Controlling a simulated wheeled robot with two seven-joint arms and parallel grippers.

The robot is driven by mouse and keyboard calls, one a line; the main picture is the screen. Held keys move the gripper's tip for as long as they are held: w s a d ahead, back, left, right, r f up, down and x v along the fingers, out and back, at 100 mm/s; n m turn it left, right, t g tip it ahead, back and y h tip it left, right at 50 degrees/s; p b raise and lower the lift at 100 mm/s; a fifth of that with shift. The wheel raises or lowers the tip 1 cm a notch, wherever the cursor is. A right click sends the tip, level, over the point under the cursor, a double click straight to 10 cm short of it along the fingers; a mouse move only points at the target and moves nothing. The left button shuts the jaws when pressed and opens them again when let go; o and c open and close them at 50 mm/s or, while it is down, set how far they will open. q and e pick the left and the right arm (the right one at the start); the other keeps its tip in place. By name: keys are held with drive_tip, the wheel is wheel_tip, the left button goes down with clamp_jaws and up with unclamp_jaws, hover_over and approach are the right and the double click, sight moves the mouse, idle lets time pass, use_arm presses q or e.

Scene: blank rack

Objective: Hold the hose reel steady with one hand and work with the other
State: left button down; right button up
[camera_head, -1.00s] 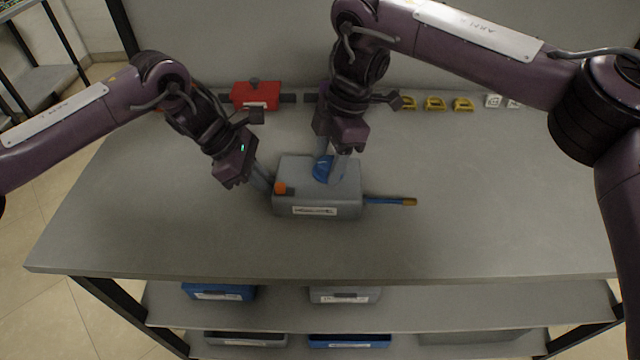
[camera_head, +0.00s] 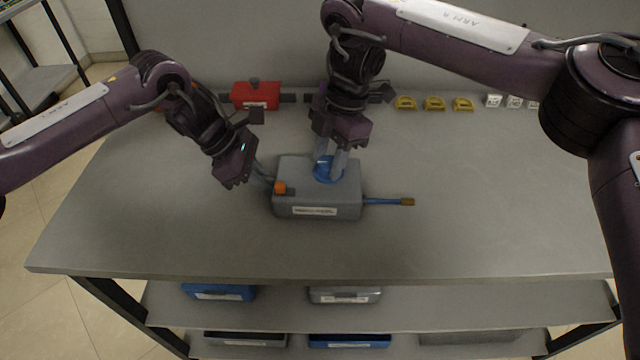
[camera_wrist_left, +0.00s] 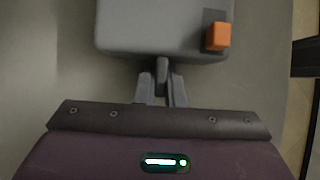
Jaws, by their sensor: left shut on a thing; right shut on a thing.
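The hose reel is a grey box (camera_head: 318,208) with a label on its front, standing on the bench. An orange block (camera_head: 280,188) sits at its left front corner. A blue round part (camera_head: 327,174) is on its top, and a blue hose with a brown tip (camera_head: 390,201) sticks out to the right. My left gripper (camera_head: 268,182) is shut on a small tab at the box's left side; the tab shows between the fingers in the left wrist view (camera_wrist_left: 162,84). My right gripper (camera_head: 330,170) points down from above, shut on the blue part.
A red box (camera_head: 256,95) stands at the back of the bench (camera_head: 480,220). Several yellow items (camera_head: 434,104) and white items (camera_head: 493,101) line the back right. Blue and grey bins (camera_head: 219,292) sit on the shelves below. The bench's right and front are clear.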

drive_tip(key=m, duration=0.4)
drive_tip(key=shift+t+y, duration=0.3)
drive_tip(key=shift+t, duration=0.1)
drive_tip(key=m+t, duration=0.1)
drive_tip(key=m, duration=0.6)
drive_tip(key=m+t, duration=0.1)
drive_tip(key=m, duration=0.2)
drive_tip(key=shift+m+t+h, duration=0.3)
drive_tip(key=shift+m+h, duration=0.1)
drive_tip(key=o, duration=0.7)
drive_tip(key=shift+o, duration=0.2)
